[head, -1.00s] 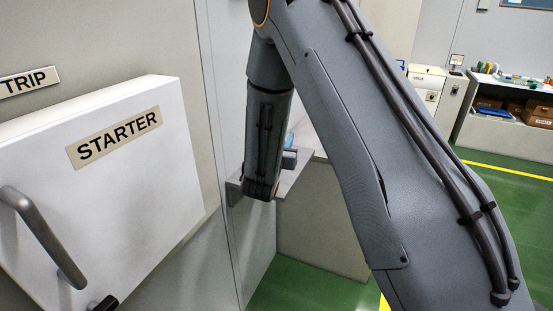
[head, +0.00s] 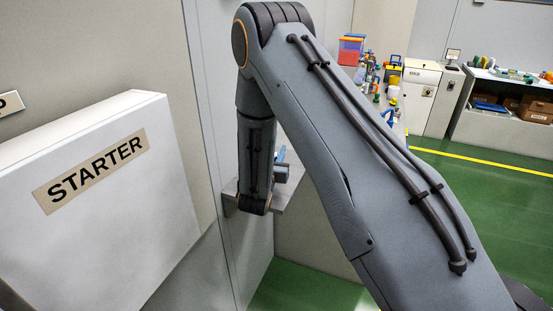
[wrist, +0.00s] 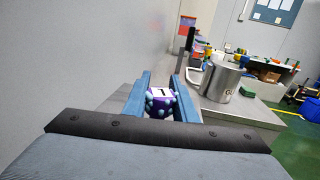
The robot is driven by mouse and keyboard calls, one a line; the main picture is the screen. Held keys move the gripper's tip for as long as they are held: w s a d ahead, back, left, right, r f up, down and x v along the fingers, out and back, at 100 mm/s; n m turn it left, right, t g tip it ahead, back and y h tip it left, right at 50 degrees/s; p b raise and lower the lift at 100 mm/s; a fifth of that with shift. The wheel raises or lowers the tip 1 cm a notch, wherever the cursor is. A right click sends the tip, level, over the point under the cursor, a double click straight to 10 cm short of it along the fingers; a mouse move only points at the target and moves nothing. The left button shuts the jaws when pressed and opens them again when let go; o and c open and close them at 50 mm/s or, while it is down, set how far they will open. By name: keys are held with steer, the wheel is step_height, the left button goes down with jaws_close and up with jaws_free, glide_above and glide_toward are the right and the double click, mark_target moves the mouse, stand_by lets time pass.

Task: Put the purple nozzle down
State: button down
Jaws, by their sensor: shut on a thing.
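In the wrist view, my gripper (wrist: 161,86) has its two blue fingers on either side of the purple nozzle (wrist: 160,105). The nozzle has light spots and a white face with a dark mark. The fingers are shut on it. Behind it lies a grey work surface (wrist: 262,113); I cannot tell whether the nozzle touches it. In the head view, my gripper (head: 282,170) shows only in part behind my arm, over the grey shelf by the wall, and the nozzle is hidden.
A steel mug (wrist: 223,83) stands on the surface just right of my gripper. A pale wall is close on the left. In the head view, a white box labelled STARTER (head: 100,225) juts out at left. Coloured bins (head: 350,50) and small items stand farther back.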

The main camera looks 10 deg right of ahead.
steer(key=shift+f+p, duration=0.45)
steer(key=shift+f, duration=1.25)
steer(key=shift+f, duration=0.1)
steer(key=c, duration=1.4)
jaws_free()
steer(key=shift+c, duration=0.2)
